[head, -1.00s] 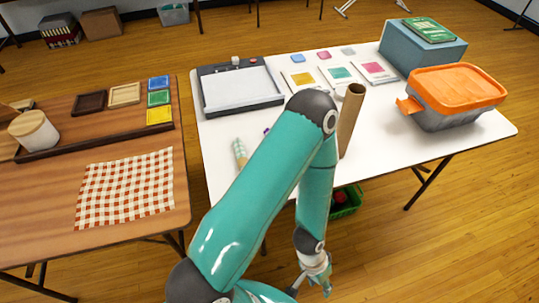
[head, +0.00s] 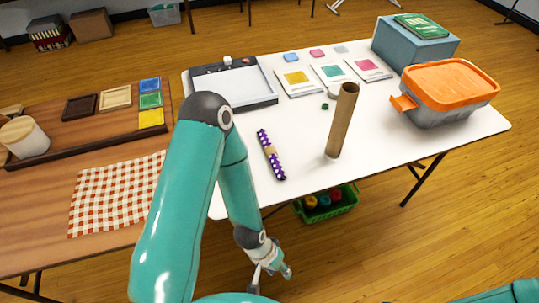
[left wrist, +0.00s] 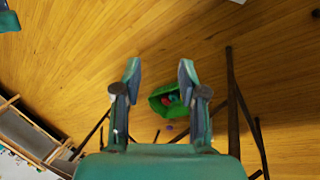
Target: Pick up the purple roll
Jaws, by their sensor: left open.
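The purple roll (head: 270,155) is a slim stick shape, purple with white spots and a tan band around its middle. It lies on the white table (head: 300,135), left of the upright brown tube, and shows whole. My left gripper (head: 276,272) hangs below the table's front edge, apart from the roll and in front of the table. In the left wrist view its two fingers (left wrist: 160,78) are spread, with nothing between them but floor and a green basket farther off. My right gripper is not in view; only a teal piece of mine shows at bottom right.
A tall brown tube (head: 342,122) stands right of the roll. A paper trimmer (head: 235,85), cards and a grey box with an orange lid (head: 445,92) sit behind and right. A green basket (head: 330,204) is on the floor. The wooden table (head: 60,180) stands left.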

